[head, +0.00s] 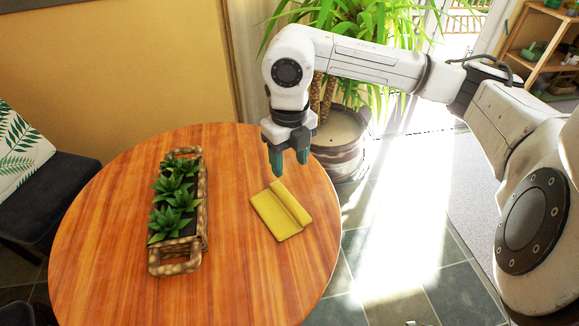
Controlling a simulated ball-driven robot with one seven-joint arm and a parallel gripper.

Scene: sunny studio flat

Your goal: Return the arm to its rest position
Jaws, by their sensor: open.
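My arm reaches in from the right side of the head view, bent over the round table. My gripper (288,162) points down above the right part of the table. Its teal fingers are open with nothing seen between them. A folded yellow cloth (275,213) lies on the table just below and in front of the fingertips. The fingers look apart from the cloth, though the exact height is hard to tell.
The round wooden table (110,235) also bears a woven planter (176,257) with several green succulents. A large potted plant (338,145) stands behind the arm. A chair (50,190) is at left, a wooden shelf (540,50) at upper right. Sunlit tiled floor is clear right of the table.

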